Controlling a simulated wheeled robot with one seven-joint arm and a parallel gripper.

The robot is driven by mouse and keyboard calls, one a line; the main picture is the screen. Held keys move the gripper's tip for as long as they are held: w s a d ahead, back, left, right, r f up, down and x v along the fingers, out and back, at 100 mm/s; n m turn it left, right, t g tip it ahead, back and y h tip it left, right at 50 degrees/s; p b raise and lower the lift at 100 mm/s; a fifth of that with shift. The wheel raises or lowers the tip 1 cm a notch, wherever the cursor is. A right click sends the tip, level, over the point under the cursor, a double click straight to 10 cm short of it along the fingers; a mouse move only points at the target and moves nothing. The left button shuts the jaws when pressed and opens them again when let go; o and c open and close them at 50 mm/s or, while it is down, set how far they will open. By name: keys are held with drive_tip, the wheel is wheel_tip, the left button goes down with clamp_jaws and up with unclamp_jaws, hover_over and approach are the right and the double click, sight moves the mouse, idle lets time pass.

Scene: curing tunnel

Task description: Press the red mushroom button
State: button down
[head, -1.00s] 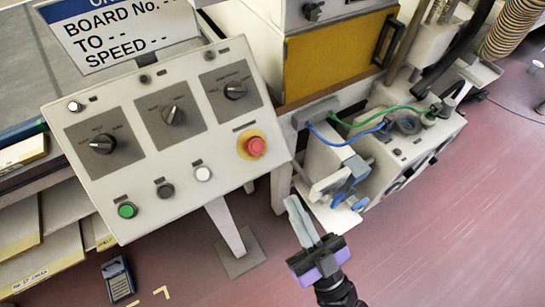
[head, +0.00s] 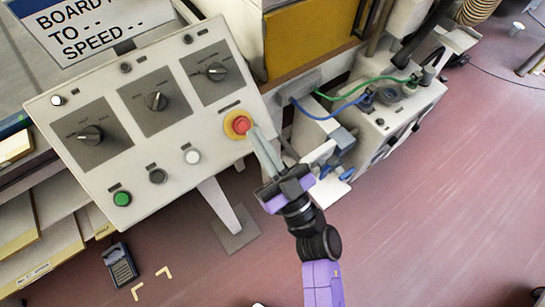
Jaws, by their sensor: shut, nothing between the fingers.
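The red mushroom button (head: 241,125) sits on a yellow round backing at the lower right of the tilted grey control panel (head: 205,175). My gripper (head: 254,132) is shut and empty. Its fingertips lie at the right edge of the red button in the head view, with the fingers slanting up and left from the purple and black wrist. They cover a little of the yellow backing. I cannot tell from this view whether the tips touch the button or hover in front of it.
The panel also carries three black rotary knobs, one of them at the middle (head: 157,102), a green button (head: 122,198), a black button (head: 157,176) and a white button (head: 192,157). A white machine with hoses (head: 385,125) stands to the right. Open red floor lies at lower right.

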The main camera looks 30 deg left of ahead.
sight(241, 125)
drive_tip(key=a+f, duration=0.1)
drive_tip(key=w+a+f, duration=0.1)
drive_tip(key=a, duration=0.1)
drive_tip(key=shift+w+f, duration=0.1)
drive_tip(key=shift+f, duration=0.2)
drive_tip(key=shift+f+b, duration=0.1)
drive_tip(key=shift+b, duration=0.2)
